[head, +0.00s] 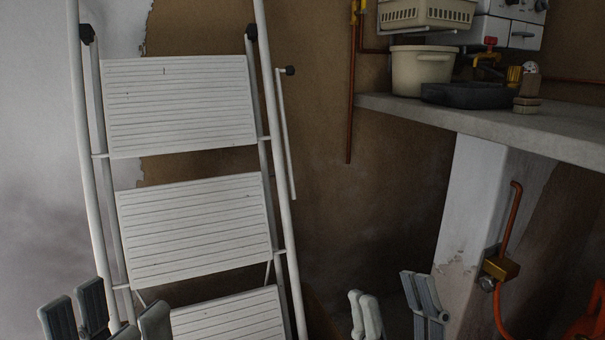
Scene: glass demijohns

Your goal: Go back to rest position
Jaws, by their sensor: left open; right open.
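My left gripper (106,312) shows at the bottom left edge, in front of the lower part of the white stepladder. Its dark grey fingers are spread apart with nothing between them. My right gripper (394,308) shows at the bottom, right of the middle, in front of the brown wall. Its lighter grey fingers are apart and empty. Only the finger ends of both grippers show; the rest lies below the frame. No glass demijohn is in view.
A white stepladder (180,108) stands at the left against the wall. A grey stone shelf (560,135) at the upper right bears a beige pot (420,75) and a dark basin (465,95).

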